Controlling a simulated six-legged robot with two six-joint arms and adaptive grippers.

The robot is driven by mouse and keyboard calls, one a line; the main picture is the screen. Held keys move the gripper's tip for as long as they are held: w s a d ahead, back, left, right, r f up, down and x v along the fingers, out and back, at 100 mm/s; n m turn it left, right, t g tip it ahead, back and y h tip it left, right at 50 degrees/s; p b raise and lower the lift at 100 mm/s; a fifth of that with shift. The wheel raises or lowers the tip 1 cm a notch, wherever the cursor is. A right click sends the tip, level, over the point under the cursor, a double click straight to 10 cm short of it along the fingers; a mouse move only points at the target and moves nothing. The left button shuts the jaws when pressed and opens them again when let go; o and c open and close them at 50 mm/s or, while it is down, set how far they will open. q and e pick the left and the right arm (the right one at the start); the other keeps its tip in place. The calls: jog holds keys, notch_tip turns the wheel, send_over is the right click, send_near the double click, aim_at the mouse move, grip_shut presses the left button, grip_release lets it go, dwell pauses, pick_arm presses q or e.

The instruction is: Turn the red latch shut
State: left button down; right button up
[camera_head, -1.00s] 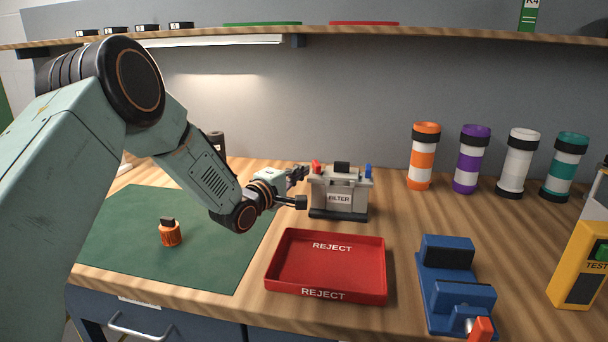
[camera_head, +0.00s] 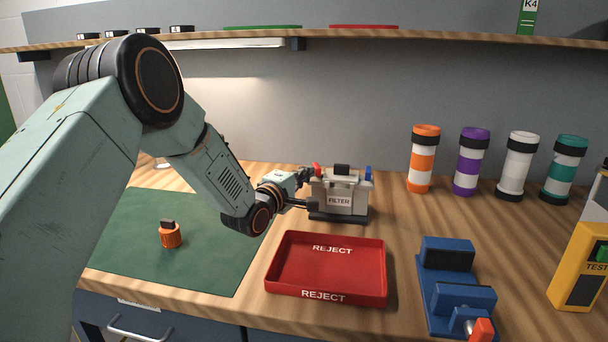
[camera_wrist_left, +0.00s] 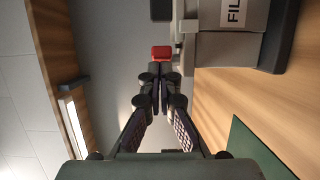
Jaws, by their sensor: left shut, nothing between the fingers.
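The red latch (camera_head: 317,169) is at the left top corner of the grey filter box (camera_head: 339,193), which stands on the bench near the back wall. The box also carries a blue latch (camera_head: 368,173) at its right and a black knob on top. My left gripper (camera_head: 304,186) is at the left side of the box, beside the red latch. In the left wrist view the closed fingertips (camera_wrist_left: 160,70) point at the red latch (camera_wrist_left: 161,53), right at its near edge; I cannot tell whether they touch. The fingers hold nothing. My right gripper is not in view.
A red reject tray (camera_head: 373,284) lies in front of the box. A blue fixture (camera_head: 456,285) and a yellow tester (camera_head: 580,265) stand right. Several banded tubes (camera_head: 470,161) stand behind.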

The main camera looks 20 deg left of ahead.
aim_at(318, 172)
pick_arm(q)
jog(key=shift+d+n+y, duration=0.35)
jog(key=shift+n+y, duration=0.25)
jog(key=shift+y, duration=0.4)
jog(key=shift+d+n+y+b, duration=0.4)
jog(key=shift+n+y, duration=0.2)
jog(key=shift+y, duration=0.3)
jog(key=shift+d, duration=0.1)
jog(key=shift+w+d, duration=0.1)
jog(key=shift+d, duration=0.1)
jog(key=n+y, duration=0.1)
jog(key=y, duration=0.1)
jog(key=n+g+y, duration=0.1)
jog(key=n+y, duration=0.1)
jog(key=shift+w+d+y, duration=0.1)
jog(key=shift+d+y, duration=0.2)
jog(key=shift+d, duration=0.1)
jog(key=shift+a+n+g+y, duration=0.1)
jog(key=shift+n+g+y, duration=0.2)
jog(key=shift+y, duration=0.1)
jog(key=shift+w+d+n+g+y, duration=0.15)
jog(key=shift+d+n+g+y, duration=0.1)
jog(key=shift+n+g+y, duration=0.35)
